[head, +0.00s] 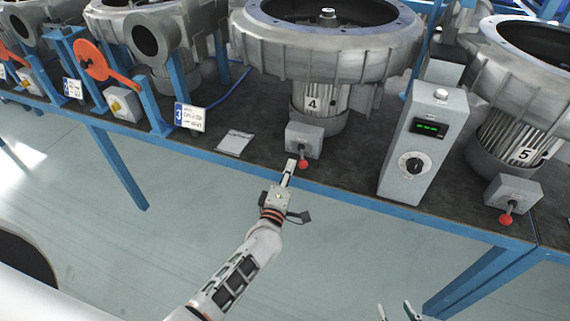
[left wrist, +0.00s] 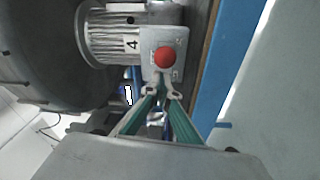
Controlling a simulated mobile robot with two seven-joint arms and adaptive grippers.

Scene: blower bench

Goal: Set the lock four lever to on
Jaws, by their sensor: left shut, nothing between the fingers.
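The lock four lever (head: 303,164) is a red-knobbed lever on a small grey box (head: 304,139) below the blower motor labelled 4 (head: 312,103). Its red knob (left wrist: 166,57) shows large in the left wrist view, in front of the box. My left gripper (head: 290,166) is shut and empty, its fingertips just left of the knob in the head view. In the left wrist view the fingertips (left wrist: 162,92) are close below the knob; I cannot tell whether they touch it. My right gripper (head: 398,312) shows only its fingertips at the bottom edge, apart from each other.
A grey control box with a dial and green display (head: 420,145) stands to the right. A second red-knobbed lever (head: 507,213) is at blower 5. A white card (head: 235,143) lies to the left on the bench. The blue bench edge (head: 370,209) runs in front.

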